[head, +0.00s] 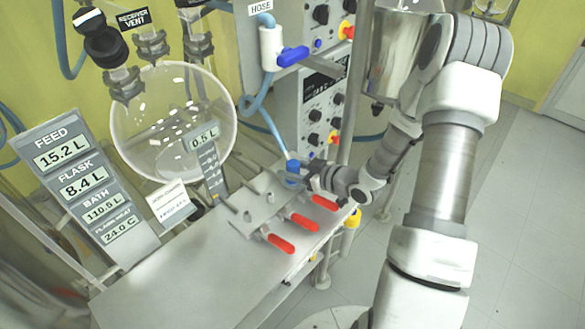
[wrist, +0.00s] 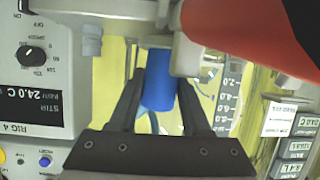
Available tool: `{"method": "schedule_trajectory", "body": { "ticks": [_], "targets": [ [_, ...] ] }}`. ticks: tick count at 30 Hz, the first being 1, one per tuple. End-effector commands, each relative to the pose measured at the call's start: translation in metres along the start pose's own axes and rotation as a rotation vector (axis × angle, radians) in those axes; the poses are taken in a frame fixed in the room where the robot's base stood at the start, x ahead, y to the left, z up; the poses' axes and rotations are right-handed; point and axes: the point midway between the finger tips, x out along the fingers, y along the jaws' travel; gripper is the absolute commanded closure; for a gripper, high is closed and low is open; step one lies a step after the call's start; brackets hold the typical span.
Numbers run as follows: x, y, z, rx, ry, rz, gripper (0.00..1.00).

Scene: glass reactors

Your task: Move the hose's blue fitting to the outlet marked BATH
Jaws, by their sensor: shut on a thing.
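The hose's blue fitting (head: 292,168) is at the far end of the steel manifold plate (head: 262,207), with the blue hose (head: 270,122) running up from it to the HOSE-labelled holder. My gripper (head: 299,179) is shut on the fitting, which shows upright between the two dark fingers in the wrist view (wrist: 159,88). The fitting's top meets a pale metal part there; whether it is seated on it I cannot tell. Small pegs and red lever handles (head: 305,222) line the plate. No outlet marking BATH is legible on it.
A blue-handled valve (head: 293,56) hangs above. A round glass flask (head: 173,122) and a display panel (head: 83,183) stand left. A control box (head: 322,110) is behind the fitting. A large red handle (wrist: 262,30) is very close in the wrist view. The bench's near part is clear.

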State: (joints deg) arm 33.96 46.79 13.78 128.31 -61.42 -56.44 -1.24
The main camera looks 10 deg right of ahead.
Motion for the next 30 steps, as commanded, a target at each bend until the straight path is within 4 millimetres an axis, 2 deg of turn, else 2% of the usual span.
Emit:
{"method": "schedule_trajectory", "body": {
  "ticks": [1, 3, 4, 9, 20, 23, 30],
  "targets": [
    [0.002, -0.01, 0.01, 0.04, -0.017, -0.012, 1.0],
    [0.002, -0.01, 0.01, 0.04, -0.016, -0.012, 1.0],
    [0.002, -0.01, 0.009, 0.04, -0.016, -0.012, 0.49],
    [0.003, -0.011, 0.009, 0.037, -0.014, -0.017, 0.18],
    [-0.002, -0.013, 0.007, 0.035, -0.013, -0.022, 0.17],
    [-0.016, -0.011, 0.006, 0.033, -0.014, -0.018, 0.17],
    [-0.073, -0.004, 0.003, 0.024, -0.009, -0.004, 0.17]
  ]
}}
